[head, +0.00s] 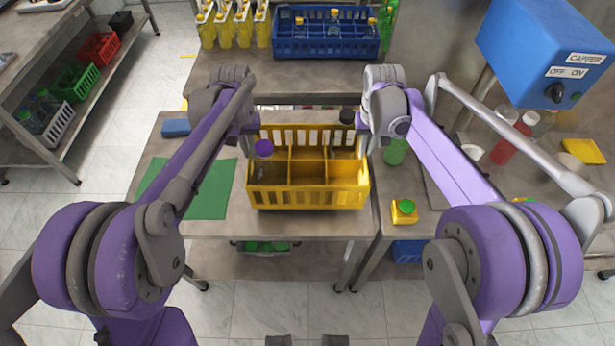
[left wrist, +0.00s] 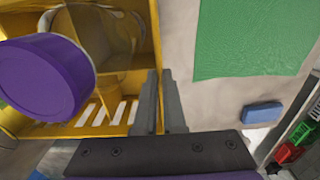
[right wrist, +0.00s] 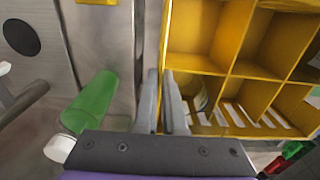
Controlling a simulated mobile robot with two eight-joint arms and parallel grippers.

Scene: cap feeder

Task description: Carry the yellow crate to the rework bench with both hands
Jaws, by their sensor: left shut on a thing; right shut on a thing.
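The yellow crate (head: 307,197) is in the middle of the head view, level, over the bench with the green mat. I cannot tell whether its base touches the bench top. It has compartments; a purple-capped bottle (head: 264,149) stands at its left and a black-capped bottle (head: 346,117) at its back right. My left gripper (head: 253,124) is shut on the crate's left wall, also seen in the left wrist view (left wrist: 163,100). My right gripper (head: 362,124) is shut on its right wall, also seen in the right wrist view (right wrist: 163,100).
The green mat (head: 208,193) and blue sponge (head: 175,127) lie left of the crate. The blue crate (head: 325,47) is behind; the blue capper (head: 545,50) is back right.

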